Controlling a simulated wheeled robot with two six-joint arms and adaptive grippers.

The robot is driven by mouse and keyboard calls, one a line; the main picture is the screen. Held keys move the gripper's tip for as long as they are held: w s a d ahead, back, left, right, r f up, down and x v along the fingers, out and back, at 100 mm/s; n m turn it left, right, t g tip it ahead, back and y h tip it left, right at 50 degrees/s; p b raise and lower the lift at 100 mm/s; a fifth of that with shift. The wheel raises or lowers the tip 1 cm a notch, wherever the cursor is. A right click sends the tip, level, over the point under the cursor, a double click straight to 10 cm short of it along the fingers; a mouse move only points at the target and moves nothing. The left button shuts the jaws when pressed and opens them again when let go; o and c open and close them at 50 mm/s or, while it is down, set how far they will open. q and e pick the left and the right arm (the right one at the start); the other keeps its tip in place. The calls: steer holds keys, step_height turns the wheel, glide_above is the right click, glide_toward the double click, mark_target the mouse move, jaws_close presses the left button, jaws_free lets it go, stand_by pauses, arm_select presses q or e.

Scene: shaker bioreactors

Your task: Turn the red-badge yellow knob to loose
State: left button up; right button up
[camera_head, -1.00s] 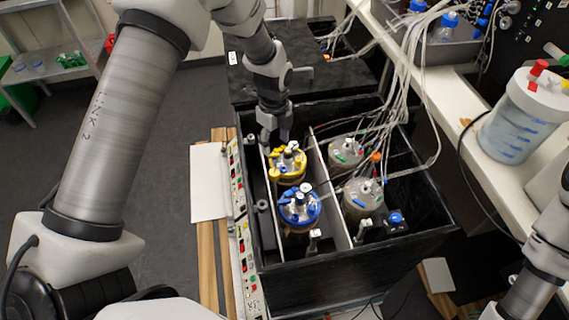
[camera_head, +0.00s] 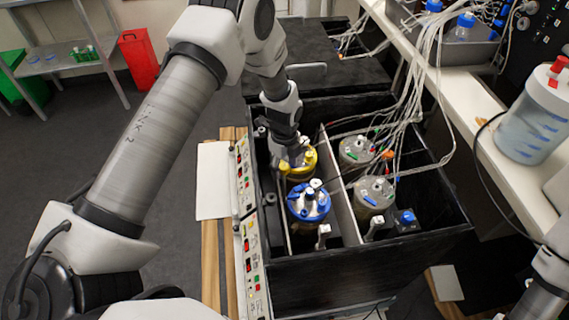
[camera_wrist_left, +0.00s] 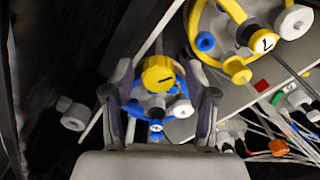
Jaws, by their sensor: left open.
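A yellow knob (camera_wrist_left: 158,73) with a dark line on its face shows in the left wrist view, with blue and white fittings just below it. I cannot make out a red badge on it. My left gripper (camera_wrist_left: 158,88) is open, with one finger on each side of the knob and gaps showing. In the head view my left gripper (camera_head: 290,158) is low at the yellow-lidded vessel (camera_head: 310,160) and hides part of its lid. A yellow-rimmed lid (camera_wrist_left: 238,70) with a numbered white disc is at the upper right of the wrist view. My right gripper is out of frame.
A blue-lidded vessel (camera_head: 309,205) stands just in front, in the same black box (camera_head: 330,270). A divider separates these from two grey-topped vessels (camera_head: 374,192) with many tubes. A control panel (camera_head: 247,235) runs along the box's left side. A white container (camera_head: 533,120) stands at right.

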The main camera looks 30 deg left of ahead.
arm_select(q)
steer(key=shift+s+r, duration=0.1)
steer(key=c, duration=0.4)
jaws_close()
steer(key=shift+n, duration=0.4)
steer(key=n, duration=0.5)
steer(key=shift+s, duration=0.1)
steer(key=n, duration=0.6)
steer(key=shift+p, duration=0.3)
steer(key=n, duration=0.6)
steer(key=shift+n+p, duration=0.3)
steer(key=shift+n, duration=0.1)
steer(key=n, duration=0.5)
steer(key=shift+n, duration=0.3)
